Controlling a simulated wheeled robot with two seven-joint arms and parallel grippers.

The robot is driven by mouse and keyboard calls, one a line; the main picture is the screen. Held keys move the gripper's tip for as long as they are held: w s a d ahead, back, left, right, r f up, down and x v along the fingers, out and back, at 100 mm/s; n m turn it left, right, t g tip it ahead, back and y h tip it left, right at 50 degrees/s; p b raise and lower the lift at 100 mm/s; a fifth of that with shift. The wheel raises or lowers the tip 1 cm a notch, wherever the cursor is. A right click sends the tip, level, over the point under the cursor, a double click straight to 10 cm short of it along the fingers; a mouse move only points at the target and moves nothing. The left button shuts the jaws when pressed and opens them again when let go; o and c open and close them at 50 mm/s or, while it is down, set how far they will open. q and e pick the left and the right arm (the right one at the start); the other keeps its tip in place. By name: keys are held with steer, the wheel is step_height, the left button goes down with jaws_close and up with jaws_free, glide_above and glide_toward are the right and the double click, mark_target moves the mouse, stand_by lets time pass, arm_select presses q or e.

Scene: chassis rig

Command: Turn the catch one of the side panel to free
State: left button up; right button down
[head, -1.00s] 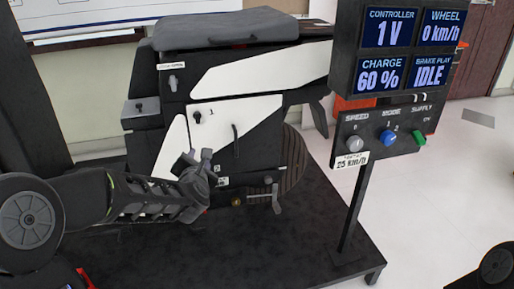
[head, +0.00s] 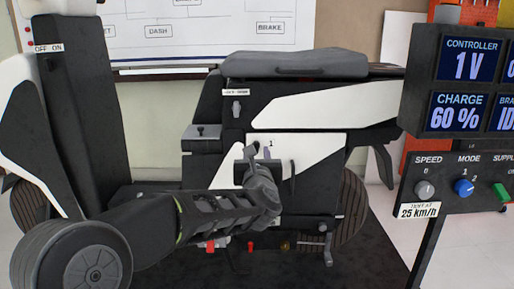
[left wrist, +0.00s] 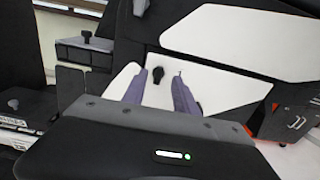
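The white side panel (head: 325,146) is on the black chassis, with a "1" mark near its upper left. My left gripper (head: 258,153) is in front of the panel's left part, just below the "1". In the left wrist view a small dark knob, catch one (left wrist: 157,73), shows on the white panel (left wrist: 222,92). It appears between the two open fingers of my left gripper (left wrist: 160,76), near their tips. The fingers look apart from the knob, though depth is hard to judge. My right gripper is not in view.
A console with screens (head: 468,60) and knobs stands at the right. A dark upright post (head: 75,110) is at the left. The grey seat (head: 295,65) tops the chassis, and another knob (head: 236,108) sits above the panel. A dark handle (head: 292,178) is right of the gripper.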

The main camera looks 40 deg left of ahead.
mark_target(256, 144)
arm_select(q)
steer(key=x, duration=0.5)
steer(key=shift+w+a, duration=0.15)
steer(key=shift+w, duration=0.05)
jaws_close()
stand_by(0.4)
